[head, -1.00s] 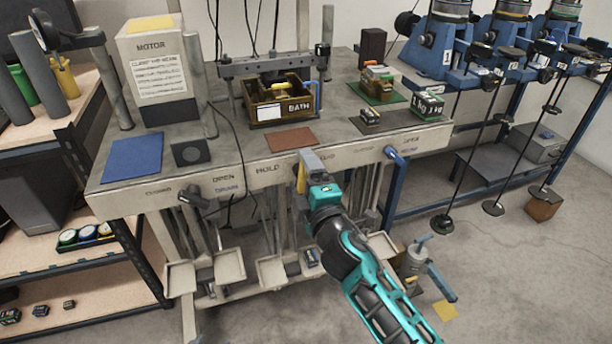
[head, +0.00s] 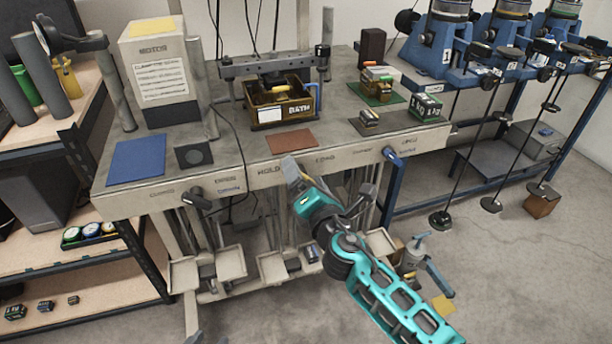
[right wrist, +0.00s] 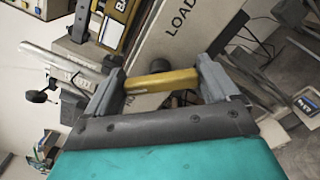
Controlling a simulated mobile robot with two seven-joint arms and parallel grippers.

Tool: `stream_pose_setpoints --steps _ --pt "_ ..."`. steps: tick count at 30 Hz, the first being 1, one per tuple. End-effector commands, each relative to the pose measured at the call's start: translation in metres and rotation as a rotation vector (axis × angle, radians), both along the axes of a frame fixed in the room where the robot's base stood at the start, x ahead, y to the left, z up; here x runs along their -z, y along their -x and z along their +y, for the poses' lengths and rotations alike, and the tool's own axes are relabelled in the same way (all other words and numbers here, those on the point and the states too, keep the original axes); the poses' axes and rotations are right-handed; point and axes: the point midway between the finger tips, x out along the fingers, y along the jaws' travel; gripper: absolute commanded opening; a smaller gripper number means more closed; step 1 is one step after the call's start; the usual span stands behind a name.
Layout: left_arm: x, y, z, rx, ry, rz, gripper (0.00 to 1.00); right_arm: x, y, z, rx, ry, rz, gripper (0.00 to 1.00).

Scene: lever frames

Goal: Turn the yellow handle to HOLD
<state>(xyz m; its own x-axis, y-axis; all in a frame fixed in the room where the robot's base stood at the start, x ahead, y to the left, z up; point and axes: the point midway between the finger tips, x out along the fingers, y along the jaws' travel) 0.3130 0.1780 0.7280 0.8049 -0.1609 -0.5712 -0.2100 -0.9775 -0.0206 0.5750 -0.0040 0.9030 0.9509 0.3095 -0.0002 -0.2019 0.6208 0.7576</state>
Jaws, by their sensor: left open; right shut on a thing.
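The yellow handle (right wrist: 160,82) lies between the two grey fingers of my right gripper (right wrist: 162,84) in the right wrist view, in front of a dark round hub. My right gripper (head: 292,170) is shut on it at the bench's front face. In the head view the gripper hides the handle. The gripper is tilted to the left, its tip just right of the HOLD label (head: 268,171). The LOAD label (head: 325,158) is to its right and also shows in the right wrist view (right wrist: 182,18).
A black lever (head: 198,199) on the left and a blue lever (head: 392,156) on the right sit on the same bench front. Pale trays (head: 230,263) stand below. A brown mat (head: 291,141) and the BATH box (head: 283,105) are on the bench top.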

Motion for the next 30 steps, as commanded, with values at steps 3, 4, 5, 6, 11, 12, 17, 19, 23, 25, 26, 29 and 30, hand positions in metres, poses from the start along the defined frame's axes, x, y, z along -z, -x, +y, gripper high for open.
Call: stream_pose_setpoints --steps 3,4,5,6,11,12,17,19,23,25,26,29,30 --pt "-0.0020 0.0002 -0.0008 0.002 0.001 0.001 0.43 -0.0024 -0.0010 -0.0005 0.002 0.042 -0.017 0.57" --pt "-0.0022 0.0002 -0.0009 0.002 0.001 0.001 0.43 -0.0025 -0.0011 -0.0006 0.002 0.049 -0.020 0.57" --pt "-0.0023 0.0003 -0.0010 0.002 0.001 0.001 0.43 -0.0024 -0.0012 -0.0006 0.002 0.057 -0.022 0.57" --pt "-0.0026 0.0003 -0.0012 0.002 0.001 0.001 0.43 -0.0024 -0.0012 -0.0006 0.003 0.065 -0.024 0.57" --pt "-0.0031 0.0002 -0.0015 0.002 0.001 0.001 0.43 -0.0023 -0.0013 -0.0008 0.004 0.084 -0.031 0.57" --pt "-0.0031 0.0002 -0.0015 0.002 0.001 0.001 0.43 -0.0023 -0.0013 -0.0008 0.004 0.086 -0.031 0.57" --pt "-0.0033 0.0000 -0.0017 0.002 0.002 0.000 0.43 -0.0025 -0.0013 -0.0008 0.003 0.089 -0.033 0.57" --pt "-0.0035 -0.0003 -0.0017 0.002 0.002 -0.001 0.43 -0.0025 -0.0013 -0.0008 0.003 0.089 -0.033 0.57" --pt "-0.0042 -0.0014 -0.0017 0.003 0.001 -0.003 0.43 -0.0025 -0.0013 -0.0009 0.003 0.089 -0.033 0.89" --pt "-0.0046 -0.0021 -0.0018 0.003 0.002 -0.005 0.43 -0.0024 -0.0013 -0.0007 0.003 0.088 -0.033 0.95" --pt "-0.0048 -0.0023 -0.0017 0.003 0.002 -0.005 0.43 -0.0023 -0.0011 -0.0006 0.003 0.088 -0.033 0.98" --pt "-0.0053 -0.0031 -0.0017 0.002 0.002 -0.007 0.43 -0.0017 -0.0008 -0.0004 0.002 0.087 -0.031 1.00" --pt "-0.0053 -0.0032 -0.0016 0.002 0.002 -0.008 0.43 -0.0015 -0.0007 -0.0003 0.002 0.087 -0.031 1.00"
